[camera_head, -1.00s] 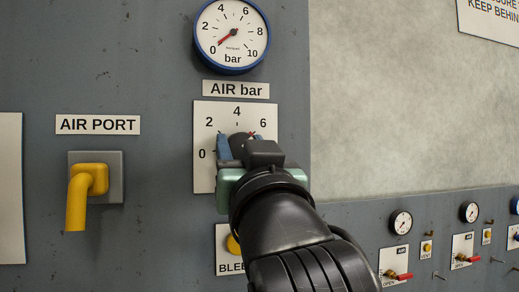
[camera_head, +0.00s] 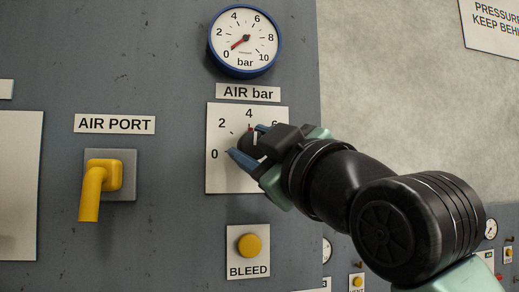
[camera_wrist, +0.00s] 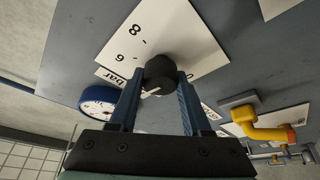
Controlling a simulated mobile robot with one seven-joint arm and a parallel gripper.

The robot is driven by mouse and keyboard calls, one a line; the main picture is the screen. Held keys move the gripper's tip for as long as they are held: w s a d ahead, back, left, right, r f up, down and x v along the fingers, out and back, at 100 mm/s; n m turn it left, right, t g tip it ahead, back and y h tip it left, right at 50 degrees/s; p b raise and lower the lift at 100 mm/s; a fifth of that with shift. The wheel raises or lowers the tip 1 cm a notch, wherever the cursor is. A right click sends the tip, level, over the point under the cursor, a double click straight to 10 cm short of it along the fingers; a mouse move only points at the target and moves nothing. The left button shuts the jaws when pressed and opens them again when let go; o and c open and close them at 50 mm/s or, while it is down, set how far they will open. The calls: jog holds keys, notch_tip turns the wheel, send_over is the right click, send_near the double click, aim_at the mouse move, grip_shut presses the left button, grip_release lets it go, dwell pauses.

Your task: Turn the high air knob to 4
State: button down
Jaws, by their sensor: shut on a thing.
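The high air knob (camera_head: 246,143) is a black round knob on a white dial plate (camera_head: 218,182) marked 0, 2, 4 and 6 under the AIR bar label. My gripper (camera_head: 247,142) is shut on the knob, one blue finger at its lower left and one at its upper right. A small red mark at the knob's top edge points up, close to the 4. The wrist view also shows the knob (camera_wrist: 160,72) between both fingers, with a white line on its face. The fingers and wrist hide the dial's right side.
A blue-rimmed gauge (camera_head: 244,40) above has its red needle near 0. A yellow AIR PORT lever (camera_head: 94,188) is to the left, and a yellow BLEED button (camera_head: 249,245) is below. Bare grey panel lies between them.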

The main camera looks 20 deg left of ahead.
jog(key=shift+n, duration=0.6)
jog(key=shift+c, duration=1.8)
grip_release()
jog(key=b+v, duration=0.5)
jog(key=v, duration=0.8)
jog(key=shift+r+b, duration=0.2)
jog(key=shift+b, duration=0.2)
jog(key=shift+d, duration=0.1)
